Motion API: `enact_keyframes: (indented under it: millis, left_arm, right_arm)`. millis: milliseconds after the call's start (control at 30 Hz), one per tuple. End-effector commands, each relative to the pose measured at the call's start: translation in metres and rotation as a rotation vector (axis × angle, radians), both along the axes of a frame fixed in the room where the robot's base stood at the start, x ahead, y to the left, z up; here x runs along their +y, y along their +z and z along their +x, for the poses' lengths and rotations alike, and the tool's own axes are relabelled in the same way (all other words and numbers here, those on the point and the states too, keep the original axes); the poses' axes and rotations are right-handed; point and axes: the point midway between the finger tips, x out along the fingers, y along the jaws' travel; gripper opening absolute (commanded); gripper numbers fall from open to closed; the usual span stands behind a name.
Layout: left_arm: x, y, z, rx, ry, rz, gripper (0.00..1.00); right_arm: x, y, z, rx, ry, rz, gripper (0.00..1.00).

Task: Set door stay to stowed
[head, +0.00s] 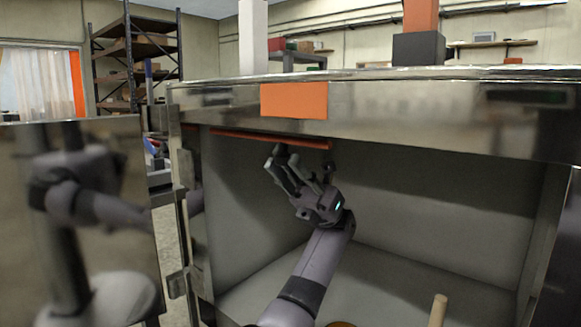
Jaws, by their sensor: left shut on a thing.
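The door stay (235,135) is a thin red-orange bar under the top front edge of the aluminium trailer box (420,112). It lies nearly level along the upper left of the opening. My left gripper (278,158) reaches up inside the opening, with its fingertips at the underside of the bar. It is shut on the stay; the fingers hide the exact contact. The open door (135,215) stands at the left, its shiny face reflecting my arm. My right gripper is not in view.
The box interior (430,210) is mostly empty grey panels. A wooden handle (438,308) sticks up at the lower right. An orange plate (293,100) is on the top front edge. Hinges (178,283) line the left jamb. Shelving (135,55) stands behind.

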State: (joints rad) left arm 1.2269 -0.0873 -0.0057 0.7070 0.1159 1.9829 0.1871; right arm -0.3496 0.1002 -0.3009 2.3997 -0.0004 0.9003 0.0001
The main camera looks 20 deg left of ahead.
Motion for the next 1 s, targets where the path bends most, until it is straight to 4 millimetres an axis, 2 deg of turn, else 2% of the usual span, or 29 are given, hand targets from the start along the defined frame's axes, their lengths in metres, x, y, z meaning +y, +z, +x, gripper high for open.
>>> enact_keyframes:
  millis: [33, 67, 333, 833, 1000]
  left_arm:
    - [0.0, 0.0001, 0.0015, 0.008, -0.001, 0.0, 0.0]
    - [0.0, 0.0002, 0.0015, 0.008, -0.001, 0.0, 0.23]
    - [0.0001, 0.0004, 0.001, 0.005, -0.002, 0.001, 0.41]
    - [-0.0001, 0.0006, 0.0005, 0.003, -0.003, 0.001, 0.42]
    - [-0.0018, 0.0004, 0.0, 0.003, -0.052, 0.0, 0.42]
  right_arm:
    - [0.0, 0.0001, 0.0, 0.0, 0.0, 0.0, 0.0]
    - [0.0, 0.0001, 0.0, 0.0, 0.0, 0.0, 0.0]
    - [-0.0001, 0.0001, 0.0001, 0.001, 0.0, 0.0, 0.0]
    - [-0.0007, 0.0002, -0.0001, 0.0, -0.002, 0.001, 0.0]
    - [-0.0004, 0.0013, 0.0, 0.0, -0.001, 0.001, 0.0]
